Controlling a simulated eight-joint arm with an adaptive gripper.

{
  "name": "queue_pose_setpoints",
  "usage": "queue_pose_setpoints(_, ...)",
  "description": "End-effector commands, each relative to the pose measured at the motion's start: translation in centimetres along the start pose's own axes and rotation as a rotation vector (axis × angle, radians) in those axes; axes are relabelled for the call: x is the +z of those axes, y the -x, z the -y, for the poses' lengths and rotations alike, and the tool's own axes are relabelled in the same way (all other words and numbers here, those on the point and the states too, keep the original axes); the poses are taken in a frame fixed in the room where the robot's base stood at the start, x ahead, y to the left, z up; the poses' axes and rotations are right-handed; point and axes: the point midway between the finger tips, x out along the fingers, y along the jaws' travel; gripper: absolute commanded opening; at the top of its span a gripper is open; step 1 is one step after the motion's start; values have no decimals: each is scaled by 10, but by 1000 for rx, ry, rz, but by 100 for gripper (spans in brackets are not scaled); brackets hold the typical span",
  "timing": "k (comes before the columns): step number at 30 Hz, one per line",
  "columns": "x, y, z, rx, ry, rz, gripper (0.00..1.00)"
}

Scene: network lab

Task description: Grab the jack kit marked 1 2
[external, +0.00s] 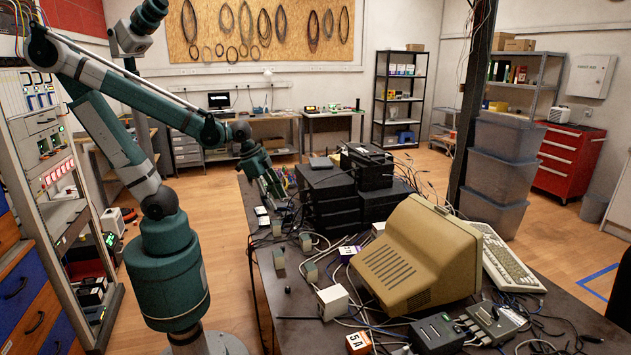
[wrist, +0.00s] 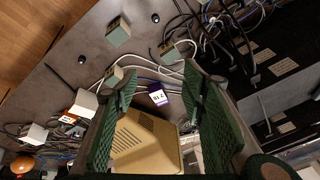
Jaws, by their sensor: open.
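A small jack kit with a purple and white label (wrist: 158,95) lies on the dark table in the wrist view; its tiny marking looks like 1 2. It also shows in the external view, a small box with a purple label (external: 349,251) left of the beige monitor. My gripper (external: 272,188) is above the table's far left part, beside the black stacked units. In the wrist view my gripper (wrist: 159,84) is open, its two green fingers apart with nothing held. The jack kit shows in the gap between them, well beyond the fingertips.
A beige monitor (external: 412,262) stands right of the kit. Black stacked units (external: 326,195) rise next to my gripper. Loose cables, a white box (external: 333,302), grey-green blocks (external: 279,262) and an orange-labelled box (external: 358,342) clutter the table.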

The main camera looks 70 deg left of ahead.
Motion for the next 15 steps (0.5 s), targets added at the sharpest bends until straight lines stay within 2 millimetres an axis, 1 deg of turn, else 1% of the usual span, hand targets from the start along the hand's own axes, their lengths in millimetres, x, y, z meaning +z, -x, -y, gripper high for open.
queue_pose_setpoints(1, -2, -7, -3, 10, -38, 12, 41)
queue_pose_setpoints(15, 0, -66, -36, 120, -414, 114, 41)
